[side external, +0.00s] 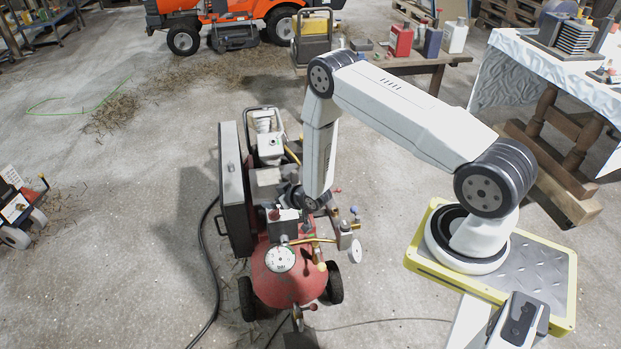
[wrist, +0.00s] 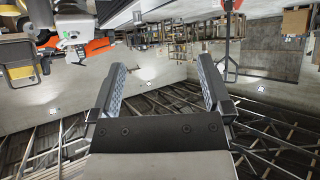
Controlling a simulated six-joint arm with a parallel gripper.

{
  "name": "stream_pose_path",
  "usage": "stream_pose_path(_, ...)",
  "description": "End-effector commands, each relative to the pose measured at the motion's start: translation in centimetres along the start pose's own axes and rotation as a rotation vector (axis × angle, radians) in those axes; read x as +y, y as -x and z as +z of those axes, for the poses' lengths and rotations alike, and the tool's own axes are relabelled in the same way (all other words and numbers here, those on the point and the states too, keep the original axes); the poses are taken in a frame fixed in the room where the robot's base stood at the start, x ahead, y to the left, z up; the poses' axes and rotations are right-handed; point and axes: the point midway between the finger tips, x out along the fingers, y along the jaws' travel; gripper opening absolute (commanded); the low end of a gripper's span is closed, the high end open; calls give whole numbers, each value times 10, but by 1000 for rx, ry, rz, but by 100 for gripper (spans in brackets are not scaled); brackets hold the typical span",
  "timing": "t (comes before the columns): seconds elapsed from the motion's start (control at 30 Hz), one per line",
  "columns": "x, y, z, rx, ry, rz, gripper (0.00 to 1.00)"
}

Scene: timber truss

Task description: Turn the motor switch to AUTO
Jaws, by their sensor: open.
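A red air compressor (side external: 292,283) on black wheels stands on the floor at the centre of the side external view. I cannot tell whether this box is the motor switch, and no AUTO marking is readable. My wrist is down over the compressor's fittings, where the gripper fingers are not clearly visible. In the wrist view my gripper (wrist: 162,66) is open, with nothing between its fingers. The switch is not recognisable there.
A dark upright panel (side external: 235,190) stands at the compressor's left side. A valve with a white dial (side external: 355,250) sticks out at its right. A black hose (side external: 207,265) lies on the floor. A bench with red and blue cans (side external: 401,40) stands behind.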

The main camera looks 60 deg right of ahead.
Motion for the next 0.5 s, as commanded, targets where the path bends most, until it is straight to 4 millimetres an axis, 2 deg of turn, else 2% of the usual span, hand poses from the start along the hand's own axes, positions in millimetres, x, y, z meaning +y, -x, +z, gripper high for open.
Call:
stream_pose_path(0.03, 2, -3, 14, 17, -4, 2, 100)
stream_pose_path(0.2, 8, -9, 45, 91, -16, 10, 100)
stream_pose_path(0.37, 12, -10, 67, 143, -25, 15, 100)
stream_pose_path(0.5, 13, -10, 76, 169, -28, 17, 100)
